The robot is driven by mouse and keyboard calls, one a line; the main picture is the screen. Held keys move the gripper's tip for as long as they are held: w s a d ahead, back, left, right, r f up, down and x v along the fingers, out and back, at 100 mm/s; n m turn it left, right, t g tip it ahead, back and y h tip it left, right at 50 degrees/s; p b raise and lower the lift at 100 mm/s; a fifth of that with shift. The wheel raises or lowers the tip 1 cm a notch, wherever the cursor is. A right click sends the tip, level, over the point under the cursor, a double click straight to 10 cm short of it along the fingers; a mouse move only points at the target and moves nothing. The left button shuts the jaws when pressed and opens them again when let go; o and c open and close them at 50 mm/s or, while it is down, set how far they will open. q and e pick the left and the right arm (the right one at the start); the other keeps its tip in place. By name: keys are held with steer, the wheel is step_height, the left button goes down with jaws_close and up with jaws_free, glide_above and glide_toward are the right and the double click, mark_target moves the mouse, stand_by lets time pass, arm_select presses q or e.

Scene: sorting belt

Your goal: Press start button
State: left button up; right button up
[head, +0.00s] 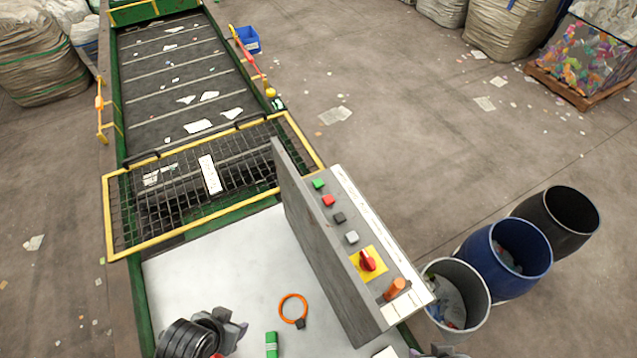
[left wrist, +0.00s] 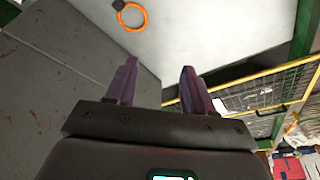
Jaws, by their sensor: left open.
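A grey control panel (head: 318,255) stands at the right side of the white table. A green button (head: 318,183) sits at its far end. Any label text is too small to read. My left gripper (head: 232,328) is low over the table, left of the panel and well apart from the buttons. In the left wrist view its purple fingers (left wrist: 158,82) are spread with nothing between them. Only a sliver of my right gripper (head: 442,352) shows at the bottom edge.
An orange ring (head: 293,308) and a green item (head: 271,344) lie on the table. A yellow-framed mesh guard (head: 135,213) covers the belt's near end. Bins (head: 508,258) stand right.

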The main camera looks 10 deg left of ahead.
arm_select(q)
steer(key=c, duration=0.9)
steer(key=shift+d, duration=0.15)
jaws_close()
stand_by(0.5)
